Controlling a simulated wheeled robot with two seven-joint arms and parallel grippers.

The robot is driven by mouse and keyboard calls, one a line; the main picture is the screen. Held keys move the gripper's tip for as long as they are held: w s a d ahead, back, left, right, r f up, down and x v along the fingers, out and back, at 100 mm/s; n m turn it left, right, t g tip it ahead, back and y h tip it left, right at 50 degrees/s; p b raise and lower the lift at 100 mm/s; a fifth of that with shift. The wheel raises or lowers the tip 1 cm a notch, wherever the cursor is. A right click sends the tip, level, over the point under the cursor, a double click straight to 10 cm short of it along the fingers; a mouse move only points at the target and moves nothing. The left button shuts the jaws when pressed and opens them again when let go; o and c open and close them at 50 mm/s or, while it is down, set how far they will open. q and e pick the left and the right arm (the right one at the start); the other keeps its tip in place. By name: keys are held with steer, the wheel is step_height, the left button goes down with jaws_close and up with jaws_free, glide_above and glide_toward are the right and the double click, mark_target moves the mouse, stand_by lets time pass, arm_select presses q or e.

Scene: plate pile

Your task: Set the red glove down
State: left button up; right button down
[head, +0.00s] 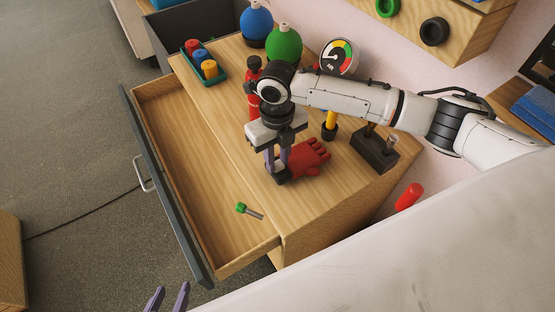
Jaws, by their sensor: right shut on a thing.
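The red glove (309,158) is at the near part of the wooden cabinet top (235,130), fingers pointing right. My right gripper (279,174) points down from above and is shut on the glove's left end. The gripper hides part of that end. The glove is at or just above the wood; I cannot tell whether it fully rests on it. My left gripper (167,299) shows only as two purple fingers at the bottom edge, apart with nothing visible between them.
The drawer (185,165) is pulled open, with a green-tipped tool (250,211) in it. A red bottle (251,95), a dark block (374,152), a gauge (337,56), a green round flask (284,45) and a teal tray (205,65) stand on top. Wood left of the gripper is clear.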

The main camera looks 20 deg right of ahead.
steer(key=shift+f, duration=0.3)
steer(key=shift+f, duration=0.2)
steer(key=c, duration=1.5)
jaws_free()
steer(key=shift+r, duration=0.1)
step_height(320, 180, up, 12)
steer(key=shift+r+p, duration=0.1)
steer(key=shift+p, duration=0.6)
steer(key=shift+a, duration=0.1)
